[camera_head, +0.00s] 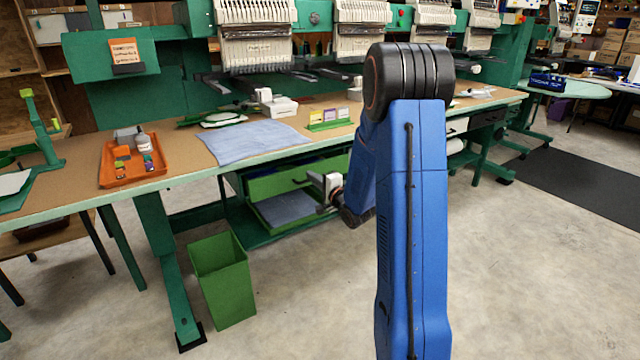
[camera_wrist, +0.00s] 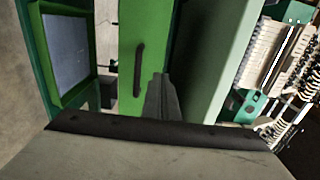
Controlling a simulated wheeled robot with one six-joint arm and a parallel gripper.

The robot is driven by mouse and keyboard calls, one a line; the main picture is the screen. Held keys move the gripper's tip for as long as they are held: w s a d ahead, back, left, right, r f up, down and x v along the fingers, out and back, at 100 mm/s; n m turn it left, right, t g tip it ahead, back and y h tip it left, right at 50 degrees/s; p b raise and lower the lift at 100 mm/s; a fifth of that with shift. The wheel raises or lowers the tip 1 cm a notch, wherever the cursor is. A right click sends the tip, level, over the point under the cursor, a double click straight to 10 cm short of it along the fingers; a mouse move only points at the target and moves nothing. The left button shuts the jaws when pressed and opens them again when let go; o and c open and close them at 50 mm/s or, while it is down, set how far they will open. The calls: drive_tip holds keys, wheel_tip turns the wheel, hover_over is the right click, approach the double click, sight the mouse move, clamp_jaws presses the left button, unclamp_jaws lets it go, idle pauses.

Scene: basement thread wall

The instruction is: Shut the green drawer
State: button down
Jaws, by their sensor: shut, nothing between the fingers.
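The green drawer (camera_head: 275,184) is under the work table's front edge, left of my arm in the head view. Its green front with a dark bar handle (camera_wrist: 139,70) fills the middle of the wrist view. How far it stands out is hard to tell. My gripper (camera_wrist: 160,82) is shut and empty, its fingertips pointing at the drawer front beside the handle; whether they touch it I cannot tell. In the head view my gripper (camera_head: 326,188) is partly hidden by my arm, in front of the drawer's right part.
A green tray with a grey-blue cloth (camera_head: 288,207) sits below the drawer; it also shows in the wrist view (camera_wrist: 67,48). The table edge (camera_wrist: 220,60) lies close by. A green bin (camera_head: 223,280) stands at left on the floor. Open floor lies in front.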

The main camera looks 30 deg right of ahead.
sight(302, 167)
drive_tip(key=shift+w, duration=2.3)
drive_tip(key=shift+w, duration=0.1)
drive_tip(key=w, duration=0.3)
drive_tip(key=shift+w+a, duration=0.15)
drive_tip(key=shift+w, duration=0.15)
drive_tip(key=shift+w+r, duration=0.1)
drive_tip(key=shift+w, duration=0.25)
drive_tip(key=shift+r, duration=0.1)
